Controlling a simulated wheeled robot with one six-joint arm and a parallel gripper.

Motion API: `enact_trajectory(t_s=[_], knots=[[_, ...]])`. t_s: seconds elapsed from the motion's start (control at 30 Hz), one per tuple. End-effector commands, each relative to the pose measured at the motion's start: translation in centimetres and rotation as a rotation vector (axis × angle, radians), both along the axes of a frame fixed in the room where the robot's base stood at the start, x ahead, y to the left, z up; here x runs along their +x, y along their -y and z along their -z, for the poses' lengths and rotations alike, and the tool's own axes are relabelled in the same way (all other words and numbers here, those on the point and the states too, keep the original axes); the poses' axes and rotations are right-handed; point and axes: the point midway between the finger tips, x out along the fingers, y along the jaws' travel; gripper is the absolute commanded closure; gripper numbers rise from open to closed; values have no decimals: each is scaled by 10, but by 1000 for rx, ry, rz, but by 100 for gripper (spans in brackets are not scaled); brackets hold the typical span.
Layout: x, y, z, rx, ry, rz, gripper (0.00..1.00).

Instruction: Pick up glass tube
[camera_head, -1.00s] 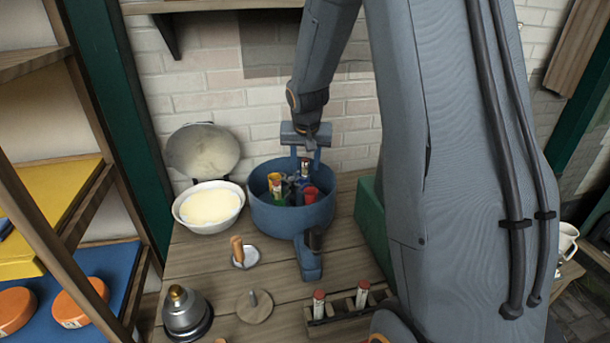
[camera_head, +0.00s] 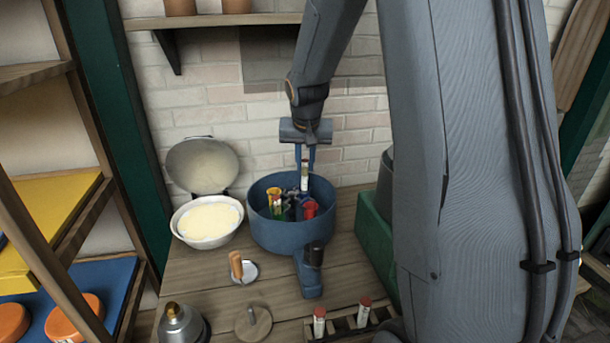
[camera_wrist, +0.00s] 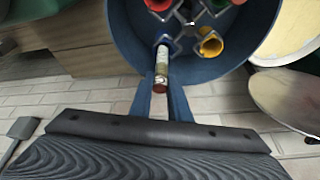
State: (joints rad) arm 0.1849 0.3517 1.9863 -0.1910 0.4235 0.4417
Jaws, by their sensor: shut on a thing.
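A slim glass tube (camera_head: 304,181) with a pale label stands upright between the fingers of my gripper (camera_head: 305,160). My gripper is shut on its upper end, above the round blue pot (camera_head: 283,236). In the wrist view the tube (camera_wrist: 162,62) shows a dark reddish cap between the blue fingers (camera_wrist: 160,100). Its far end reaches toward the metal divider (camera_wrist: 192,18) in the pot; whether it is clear of the divider I cannot tell. A yellow tube (camera_head: 273,196) and a red one (camera_head: 310,208) stand in the pot.
A white bowl with pale contents (camera_head: 208,222) stands left of the pot. A wooden rack (camera_head: 345,323) holds red-capped tubes in front. A green box (camera_head: 376,235) is at the right. A brick wall (camera_head: 225,115) rises close behind.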

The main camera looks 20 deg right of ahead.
Motion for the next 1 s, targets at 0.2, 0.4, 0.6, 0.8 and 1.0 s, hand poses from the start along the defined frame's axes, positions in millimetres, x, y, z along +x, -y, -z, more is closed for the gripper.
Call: enact_trajectory(t_s=[0.2, 0.4, 0.6, 0.8, 1.0], knots=[[1, 0, -42, -1, 4, 0, 100], [1, 0, -77, 0, 4, -1, 100], [1, -46, -72, 0, 0, -7, 100], [1, -100, -71, 0, 2, -8, 100], [1, -146, -72, 1, 1, -6, 100]])
